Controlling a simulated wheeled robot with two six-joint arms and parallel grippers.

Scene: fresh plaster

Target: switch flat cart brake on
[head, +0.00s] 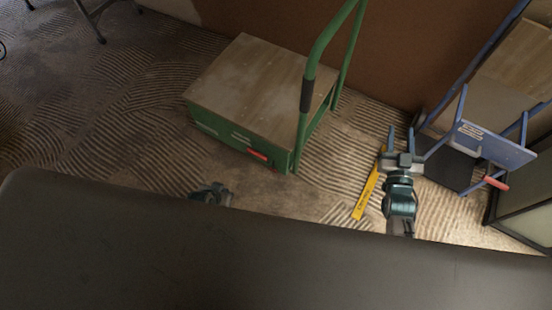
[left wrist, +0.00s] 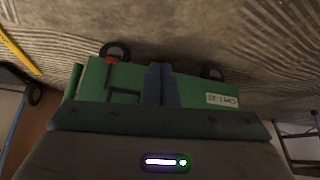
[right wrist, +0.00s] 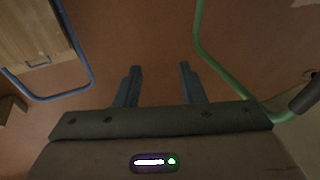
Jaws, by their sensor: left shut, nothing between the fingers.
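The green flat cart with a wooden deck (head: 262,85) stands in the upper middle of the head view. A short red lever (head: 257,155) sticks out low on its near side; in the left wrist view the red lever (left wrist: 111,60) shows left of the fingers. My left gripper (head: 212,190) is low in the head view, partly hidden by my own dark body. Its fingers (left wrist: 161,68) are together and empty in front of the cart's green side, apart from the lever. My right gripper (head: 401,130) is open and empty, right of the cart; its fingers (right wrist: 158,68) are spread.
A blue cart (head: 490,143) with its own red lever (head: 496,183) stands at the right. A yellow level or rule (head: 367,193) lies on the ridged floor. The green push handle (head: 323,43) rises at the cart's right end.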

